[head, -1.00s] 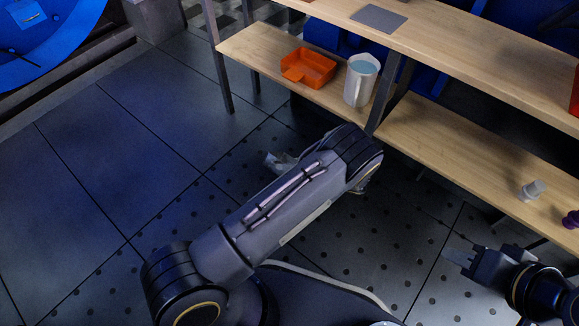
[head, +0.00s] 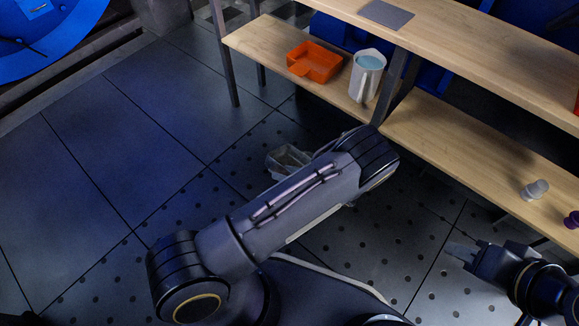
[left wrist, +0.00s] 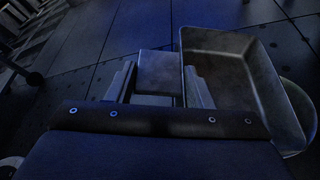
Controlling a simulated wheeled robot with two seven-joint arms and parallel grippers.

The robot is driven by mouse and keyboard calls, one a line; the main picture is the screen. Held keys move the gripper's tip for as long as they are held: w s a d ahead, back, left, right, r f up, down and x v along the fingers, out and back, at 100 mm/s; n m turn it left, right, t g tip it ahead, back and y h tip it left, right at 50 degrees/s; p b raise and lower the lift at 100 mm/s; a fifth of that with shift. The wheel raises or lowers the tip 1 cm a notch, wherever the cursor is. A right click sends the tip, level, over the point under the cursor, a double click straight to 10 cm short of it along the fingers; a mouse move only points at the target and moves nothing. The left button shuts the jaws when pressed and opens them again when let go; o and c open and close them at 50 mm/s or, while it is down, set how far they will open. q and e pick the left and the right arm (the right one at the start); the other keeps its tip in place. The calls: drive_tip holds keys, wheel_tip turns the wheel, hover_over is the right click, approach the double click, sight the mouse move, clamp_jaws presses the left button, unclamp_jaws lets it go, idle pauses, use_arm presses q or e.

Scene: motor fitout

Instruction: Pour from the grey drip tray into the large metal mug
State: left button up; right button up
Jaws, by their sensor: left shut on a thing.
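The grey drip tray (left wrist: 228,43) fills the right of the left wrist view, its open side facing the camera. My left gripper (left wrist: 160,90) is shut on the tray's flat tab. In the head view the tray (head: 285,160) shows partly behind my left arm, over the dark floor and in front of the shelf. I cannot tell what it contains. The large metal mug (head: 366,80) stands upright on the lower shelf, with a pale blue surface inside and its handle facing me. The tray is apart from it. My right gripper (head: 462,252) is at the lower right; its opening is unclear.
An orange tray (head: 315,62) sits left of the mug on the lower shelf (head: 262,44). A dark shelf post stands just right of the mug. A grey pad (head: 386,14) lies on the upper board. A small pale container (head: 534,189) and a purple thing (head: 572,220) are at right.

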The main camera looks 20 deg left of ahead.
use_arm(q)
drive_tip(key=shift+s+a+f+n+t+h+b, duration=0.3)
drive_tip(key=shift+s+f+n+t, duration=0.3)
drive_tip(key=shift+f+n, duration=0.15)
drive_tip(key=shift+s+f+n+t+b, duration=0.15)
drive_tip(key=shift+f+n+t+b, duration=0.45)
drive_tip(key=shift+n, duration=0.35)
wheel_tip(320, 180, up, 10)
drive_tip(key=p, duration=0.7)
